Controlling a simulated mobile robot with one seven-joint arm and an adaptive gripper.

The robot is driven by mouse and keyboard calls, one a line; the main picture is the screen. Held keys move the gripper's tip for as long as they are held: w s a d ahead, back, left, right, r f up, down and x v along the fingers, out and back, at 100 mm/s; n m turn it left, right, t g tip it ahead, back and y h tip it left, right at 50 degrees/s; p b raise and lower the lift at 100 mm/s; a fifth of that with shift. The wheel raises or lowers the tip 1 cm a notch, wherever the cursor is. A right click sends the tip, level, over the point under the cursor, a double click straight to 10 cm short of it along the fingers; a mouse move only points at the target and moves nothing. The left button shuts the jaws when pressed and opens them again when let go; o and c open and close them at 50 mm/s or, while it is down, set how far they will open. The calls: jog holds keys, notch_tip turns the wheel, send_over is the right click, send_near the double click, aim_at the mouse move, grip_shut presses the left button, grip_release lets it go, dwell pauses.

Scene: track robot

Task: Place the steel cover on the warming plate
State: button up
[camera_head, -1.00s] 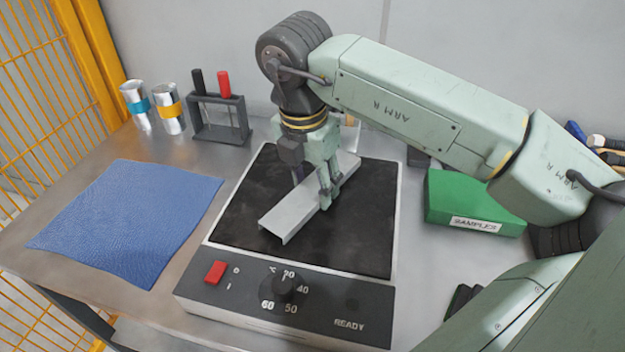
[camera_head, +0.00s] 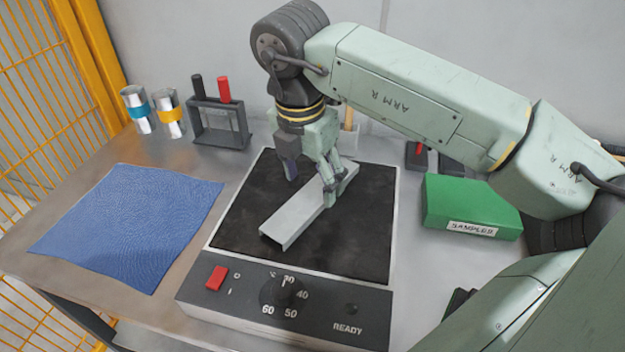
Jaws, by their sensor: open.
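The steel cover (camera_head: 291,226) is a grey channel-shaped piece lying diagonally on the black top of the warming plate (camera_head: 360,240). Its near end points to the lower left, and its far end is partly hidden by my gripper. My gripper (camera_head: 311,190) is over the far part of the cover, pointing down, with its fingers spread apart. One finger is at the right side of the cover and the other is to its left, above the plate. I cannot tell whether the right finger touches the cover.
A blue cloth (camera_head: 130,225) lies left of the plate. Two metal cans (camera_head: 138,110) and a rack (camera_head: 220,122) with black and red pieces stand at the back left. A green SAMPLES box (camera_head: 470,205) is to the right. A yellow mesh fence (camera_head: 40,110) bounds the left.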

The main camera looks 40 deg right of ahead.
aim_at(307, 200)
notch_tip(307, 200, up, 9)
jog(key=a+p, duration=0.1)
jog(key=p, duration=0.3)
jog(key=shift+s+a+r, duration=0.15)
jog(key=shift+s+a, duration=0.05)
jog(key=shift+s, duration=0.05)
